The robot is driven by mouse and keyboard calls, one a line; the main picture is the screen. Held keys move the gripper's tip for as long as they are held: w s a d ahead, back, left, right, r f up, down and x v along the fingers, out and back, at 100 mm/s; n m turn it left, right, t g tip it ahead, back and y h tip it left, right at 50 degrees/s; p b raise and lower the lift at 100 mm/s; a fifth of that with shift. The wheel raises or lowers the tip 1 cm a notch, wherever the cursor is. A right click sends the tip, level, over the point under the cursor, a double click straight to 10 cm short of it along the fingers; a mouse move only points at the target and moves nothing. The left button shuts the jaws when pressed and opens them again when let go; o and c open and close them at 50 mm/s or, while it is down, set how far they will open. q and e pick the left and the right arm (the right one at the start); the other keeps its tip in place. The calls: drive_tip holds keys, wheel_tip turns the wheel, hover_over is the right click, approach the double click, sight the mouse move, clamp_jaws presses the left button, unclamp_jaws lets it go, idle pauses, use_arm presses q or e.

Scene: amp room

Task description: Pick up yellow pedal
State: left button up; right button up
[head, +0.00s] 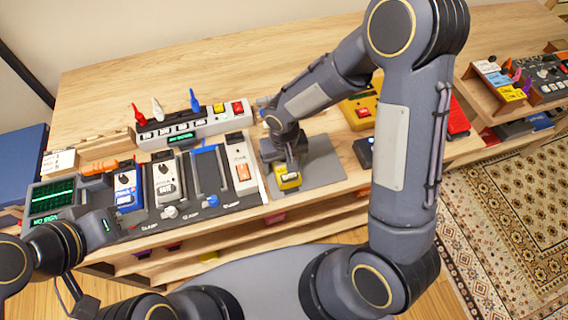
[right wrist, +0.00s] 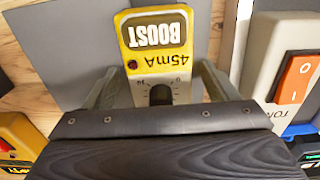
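A small yellow pedal (head: 287,180) lies on a grey mat (head: 322,166) on the wooden bench. In the right wrist view the yellow pedal (right wrist: 157,40) shows a "BOOST" label, "45mA" and a black knob. My right gripper (head: 290,168) is above it, pointing down. In the right wrist view its two fingers (right wrist: 158,85) stand on either side of the pedal, with a narrow gap seeming to show at each side. My left gripper (head: 103,226) is at the lower left, near the front of the pedalboard; its fingers cannot be made out clearly.
A black pedalboard (head: 205,212) with several pedals stands left of the mat. Behind it is a white power strip (head: 190,126) with coloured switches. A larger yellow device (head: 359,113) with a red switch and a dark blue pedal (head: 363,152) sit to the right, partly behind my arm.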

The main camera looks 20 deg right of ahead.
drive_tip(key=c, duration=1.3)
drive_tip(key=shift+c, duration=0.2)
drive_tip(key=shift+r, duration=0.1)
